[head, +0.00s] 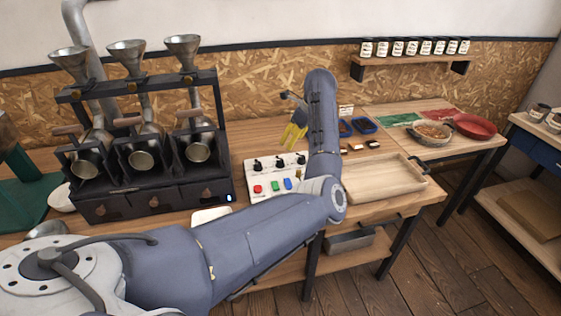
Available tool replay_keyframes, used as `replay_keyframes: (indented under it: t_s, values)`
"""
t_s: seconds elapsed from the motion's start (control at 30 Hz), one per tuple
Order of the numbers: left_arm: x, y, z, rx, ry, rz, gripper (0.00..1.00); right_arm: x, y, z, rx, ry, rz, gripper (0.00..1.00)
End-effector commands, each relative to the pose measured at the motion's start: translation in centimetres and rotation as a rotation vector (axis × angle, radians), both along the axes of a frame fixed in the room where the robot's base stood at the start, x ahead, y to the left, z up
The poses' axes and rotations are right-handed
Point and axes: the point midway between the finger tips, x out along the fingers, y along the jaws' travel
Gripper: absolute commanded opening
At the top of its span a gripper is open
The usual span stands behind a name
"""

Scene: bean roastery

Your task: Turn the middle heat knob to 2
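A white control panel (268,176) lies on the bench to the right of the roaster. It has a row of three black knobs along its back part. The middle knob (280,162) stands between the left knob (257,165) and the right knob (301,160). Its pointer and numbers are too small to read. My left gripper (292,137), with yellow fingers, hangs above and behind the panel, apart from the knobs. Its finger gap is too small to judge. My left forearm covers the panel's right side. My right gripper is out of view.
Red (258,189), green (275,185) and blue (288,183) buttons sit in front of the knobs. The black roaster (150,200) with metal funnels stands left. A wooden tray (385,180) and blue dishes (365,125) lie right of my arm.

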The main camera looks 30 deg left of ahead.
Motion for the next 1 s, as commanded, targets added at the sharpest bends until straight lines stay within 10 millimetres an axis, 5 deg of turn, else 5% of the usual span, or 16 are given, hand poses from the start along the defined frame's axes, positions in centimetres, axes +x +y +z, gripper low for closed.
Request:
replay_keyframes:
  t_s: [0.5,1.0]
  values:
    - [-0.1,3.6,-8.6,0.003,0.005,-0.001,0.51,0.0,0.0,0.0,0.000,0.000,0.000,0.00]
    - [-0.1,5.1,-12.2,0.003,0.001,-0.001,0.51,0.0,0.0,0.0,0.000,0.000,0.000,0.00]
